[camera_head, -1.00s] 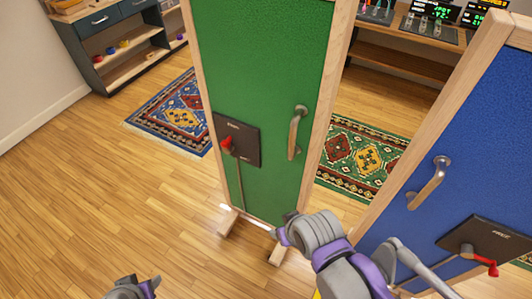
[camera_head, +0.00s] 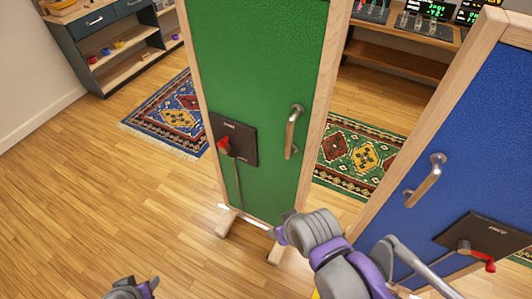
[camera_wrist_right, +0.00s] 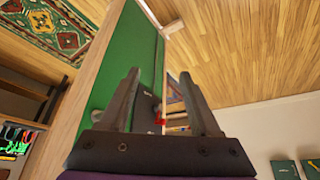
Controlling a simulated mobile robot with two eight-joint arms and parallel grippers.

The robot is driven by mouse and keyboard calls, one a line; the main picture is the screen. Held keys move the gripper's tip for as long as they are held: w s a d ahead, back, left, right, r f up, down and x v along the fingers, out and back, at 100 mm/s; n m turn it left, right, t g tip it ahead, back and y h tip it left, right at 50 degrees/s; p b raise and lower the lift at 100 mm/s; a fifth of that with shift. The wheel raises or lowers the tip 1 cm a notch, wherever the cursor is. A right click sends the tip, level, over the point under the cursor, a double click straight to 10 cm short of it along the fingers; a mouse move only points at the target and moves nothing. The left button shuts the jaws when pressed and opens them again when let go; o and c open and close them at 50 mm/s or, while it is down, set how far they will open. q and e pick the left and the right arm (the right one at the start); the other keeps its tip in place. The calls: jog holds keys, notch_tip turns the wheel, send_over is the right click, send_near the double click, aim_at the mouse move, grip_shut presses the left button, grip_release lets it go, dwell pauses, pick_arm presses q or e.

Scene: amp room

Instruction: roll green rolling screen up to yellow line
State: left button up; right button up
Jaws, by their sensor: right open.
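The green rolling screen (camera_head: 255,70) stands upright in a wooden frame in the middle of the head view. It has a metal handle (camera_head: 292,132) and a dark panel (camera_head: 241,143) with a red lever (camera_head: 224,146). My right gripper (camera_wrist_right: 160,74) is open and empty in the right wrist view, with the green screen (camera_wrist_right: 118,72) beyond it. In the head view my right arm reaches in front of the screen's lower right; its fingers are not clear there. A small yellow patch (camera_head: 316,294) shows beside that arm; I cannot tell whether it is the line. My left gripper (camera_head: 132,289) shows only partly.
A blue screen (camera_head: 460,140) with a handle and panel stands close at the right. A blue rug (camera_head: 175,115) and a green rug (camera_head: 355,158) lie behind. A shelf (camera_head: 110,45) is at the back left. Open wooden floor (camera_head: 90,190) lies left of the green screen.

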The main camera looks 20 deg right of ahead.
jog(key=shift+w+r, duration=0.1)
jog(key=shift+r, duration=0.05)
jog(key=shift+c, duration=0.4)
jog(key=m+g+h+p, duration=0.1)
jog(key=m+p, duration=0.3)
send_near(291, 131)
jog(key=shift+a+x, duration=0.2)
jog(key=shift+x, duration=0.8)
jog(key=shift+w+d, duration=0.15)
jog(key=shift+w, duration=0.05)
jog(key=b+x, duration=0.1)
jog(key=x, duration=0.9)
jog(key=shift+d+f, duration=0.1)
jog(key=shift+f, duration=0.25)
pick_arm(q)
jog(key=r, duration=0.1)
jog(key=w+r, duration=0.1)
jog(key=r, duration=0.2)
jog(key=shift+w, duration=0.25)
pick_arm(e)
grip_shut()
